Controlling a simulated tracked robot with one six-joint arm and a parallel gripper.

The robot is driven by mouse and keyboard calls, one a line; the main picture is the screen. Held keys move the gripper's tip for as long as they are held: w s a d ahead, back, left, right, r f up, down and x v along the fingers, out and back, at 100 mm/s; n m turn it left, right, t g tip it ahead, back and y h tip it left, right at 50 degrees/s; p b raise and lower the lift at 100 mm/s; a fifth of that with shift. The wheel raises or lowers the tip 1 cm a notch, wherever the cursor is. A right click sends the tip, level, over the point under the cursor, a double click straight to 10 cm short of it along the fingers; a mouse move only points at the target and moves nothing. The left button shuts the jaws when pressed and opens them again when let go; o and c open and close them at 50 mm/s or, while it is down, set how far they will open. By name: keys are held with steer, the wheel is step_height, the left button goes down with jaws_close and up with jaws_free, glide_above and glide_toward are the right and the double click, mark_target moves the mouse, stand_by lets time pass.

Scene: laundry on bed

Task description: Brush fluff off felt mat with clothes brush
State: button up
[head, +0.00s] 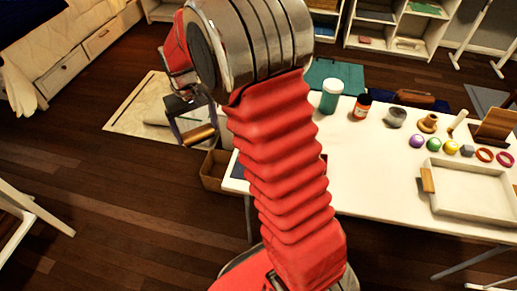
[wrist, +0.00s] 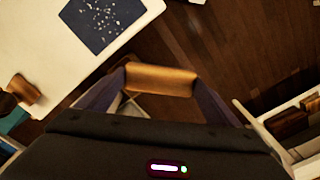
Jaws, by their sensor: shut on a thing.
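My gripper (head: 192,122) is shut on a wooden clothes brush (head: 199,134) and holds it in the air, off the left end of the table. In the wrist view the brush (wrist: 160,80) lies crosswise between the two fingers of my gripper (wrist: 160,92); its bristles do not show. The dark blue felt mat (wrist: 104,18) lies on the white table, with many white bits of fluff (wrist: 103,13) scattered on it. The brush is apart from the mat. In the head view my arm hides most of the mat (head: 238,168).
The white table (head: 375,165) carries a teal jar (head: 331,96), an orange-red bottle (head: 362,106), coloured balls (head: 434,144) and a pale tray (head: 475,190). A cardboard box (head: 213,171) stands below its left end. Open floor (head: 130,195) lies left of the table.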

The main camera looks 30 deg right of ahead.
steer(key=s+d+f+n, duration=0.4)
steer(key=s+d+n, duration=0.5)
steer(key=s+d, duration=0.5)
steer(key=shift+s+d, duration=0.2)
steer(key=shift+s, duration=0.45)
steer(key=shift+f, duration=0.1)
